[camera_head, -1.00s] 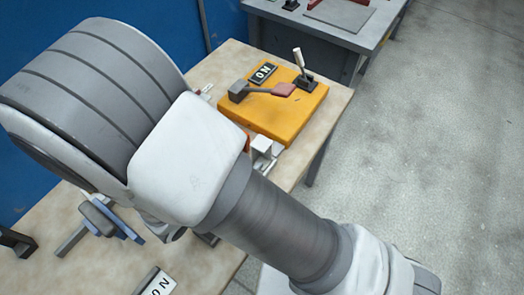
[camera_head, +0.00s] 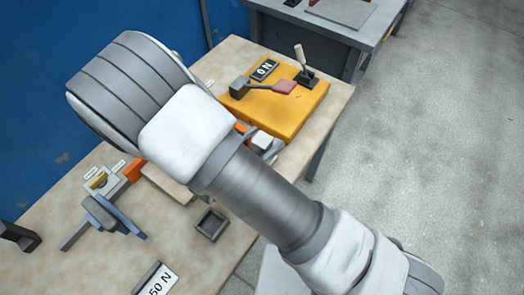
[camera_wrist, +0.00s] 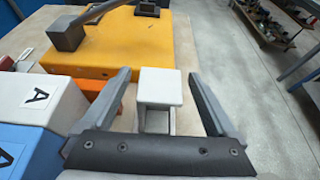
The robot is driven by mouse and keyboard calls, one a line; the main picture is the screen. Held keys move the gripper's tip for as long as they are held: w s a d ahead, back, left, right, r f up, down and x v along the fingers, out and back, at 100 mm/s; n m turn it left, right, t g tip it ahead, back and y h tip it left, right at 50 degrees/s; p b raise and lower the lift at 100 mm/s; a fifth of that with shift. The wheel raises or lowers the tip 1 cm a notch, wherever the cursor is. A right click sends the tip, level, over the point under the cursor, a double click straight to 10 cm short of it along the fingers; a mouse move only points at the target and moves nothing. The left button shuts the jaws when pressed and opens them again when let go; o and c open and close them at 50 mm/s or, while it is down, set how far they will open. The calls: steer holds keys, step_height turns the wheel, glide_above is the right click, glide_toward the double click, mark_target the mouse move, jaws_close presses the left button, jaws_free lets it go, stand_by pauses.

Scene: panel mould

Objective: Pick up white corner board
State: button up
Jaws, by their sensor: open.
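My arm hides part of the table there.
The yellow panel (camera_head: 290,107) with a lever and switch lies just beyond. An orange piece (camera_wrist: 103,103) and white and blue blocks marked A (camera_wrist: 45,103) are close on the left. A small grey open box (camera_head: 210,224) and a 50 N block (camera_head: 157,281) are on the table (camera_head: 110,265).

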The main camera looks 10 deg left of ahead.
jaws_close()
stand_by(0.3)
steer(key=shift+r, duration=0.1)
